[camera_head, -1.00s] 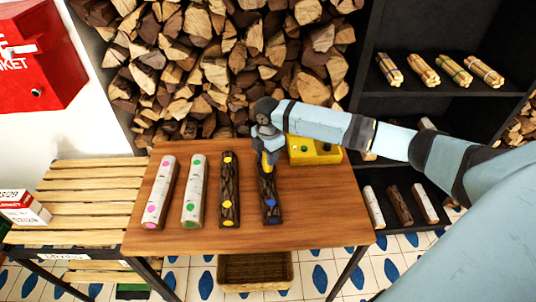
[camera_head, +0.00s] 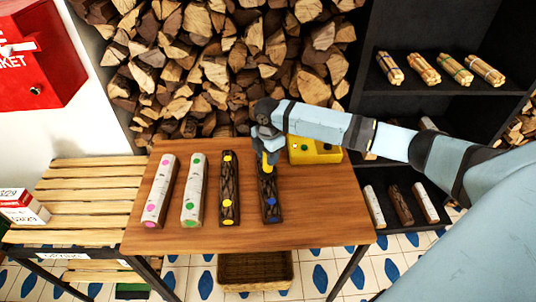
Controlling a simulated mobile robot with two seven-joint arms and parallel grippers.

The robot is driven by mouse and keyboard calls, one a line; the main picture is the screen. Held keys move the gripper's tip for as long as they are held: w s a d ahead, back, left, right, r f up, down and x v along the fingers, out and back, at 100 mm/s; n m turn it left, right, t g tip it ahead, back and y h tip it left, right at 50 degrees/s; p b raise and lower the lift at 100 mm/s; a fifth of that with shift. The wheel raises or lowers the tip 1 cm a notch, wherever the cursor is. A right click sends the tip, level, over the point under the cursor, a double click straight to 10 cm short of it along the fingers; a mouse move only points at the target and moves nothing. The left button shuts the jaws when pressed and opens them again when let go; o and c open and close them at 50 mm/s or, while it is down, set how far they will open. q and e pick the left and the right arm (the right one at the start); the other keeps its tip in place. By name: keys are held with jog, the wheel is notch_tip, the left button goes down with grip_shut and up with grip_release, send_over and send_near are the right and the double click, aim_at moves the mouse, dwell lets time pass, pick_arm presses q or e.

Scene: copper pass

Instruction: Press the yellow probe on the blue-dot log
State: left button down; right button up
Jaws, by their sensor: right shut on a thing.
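The blue-dot log (camera_head: 269,202) is dark-barked and lies lengthwise on the wooden table, with a blue dot near its front end. My right gripper (camera_head: 268,150) is above the log's far end, shut on the yellow probe (camera_head: 267,163). The probe points down, and its lower end meets the log's far end in the picture. Whether it presses on the log is too small to tell. The gripper hides the probe's upper part. My left gripper is not in view.
A pink-dot log (camera_head: 160,190), a green-dot log (camera_head: 194,190) and a yellow-dot log (camera_head: 229,190) lie left on the table (camera_head: 320,215). A yellow box (camera_head: 315,151) stands just right of the gripper. A black shelf (camera_head: 440,98) holds bundles and logs. A basket (camera_head: 230,272) is below.

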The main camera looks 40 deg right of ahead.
jog(key=shift+f, duration=0.45)
dwell(0.3)
jog(key=shift+f+p, duration=0.1)
jog(key=shift+p, duration=0.35)
dwell(2.0)
notch_tip(320, 180, up, 4)
jog(key=p, duration=0.3)
jog(key=shift+f+p, duration=0.25)
jog(key=shift+p, duration=0.1)
jog(key=shift+r+p, duration=0.95)
jog(key=shift+p, duration=0.15)
jog(key=shift+r+p, duration=0.9)
jog(key=shift+f, duration=0.1)
